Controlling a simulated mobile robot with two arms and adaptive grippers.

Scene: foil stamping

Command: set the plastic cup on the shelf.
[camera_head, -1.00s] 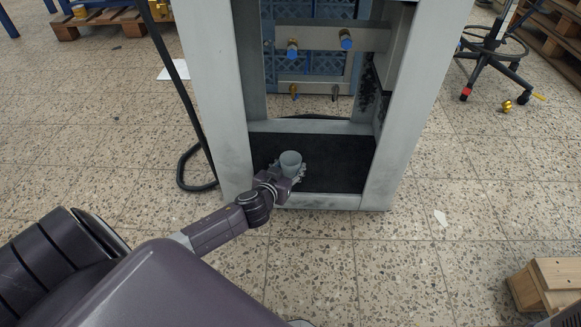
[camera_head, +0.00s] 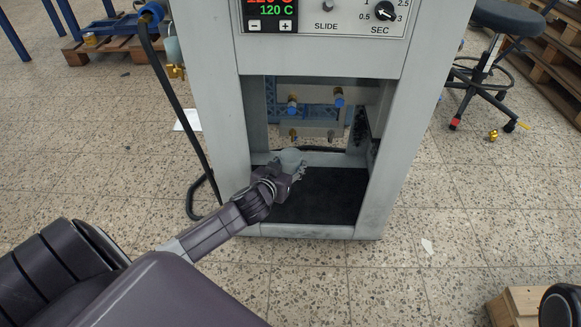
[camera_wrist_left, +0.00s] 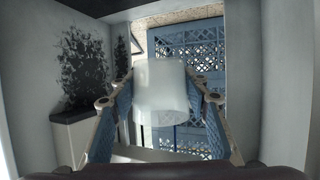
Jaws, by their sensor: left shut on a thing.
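The plastic cup (camera_head: 291,158) is pale, grey-white and translucent. My left gripper (camera_head: 289,172) is shut on it and holds it inside the machine's lower opening, above the black shelf (camera_head: 325,197). In the left wrist view the cup (camera_wrist_left: 162,92) sits between the two fingers of the gripper (camera_wrist_left: 163,108). The head view does not show clearly how far the cup is above the shelf. The gripper hides part of the cup. My right gripper is not in view.
The grey machine frame (camera_head: 219,130) has posts on both sides of the opening. Blue-tipped fittings (camera_head: 338,97) hang inside above the shelf. A black cable (camera_head: 170,85) runs down the left. A stool (camera_head: 500,60) stands at the right. The shelf's right part is bare.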

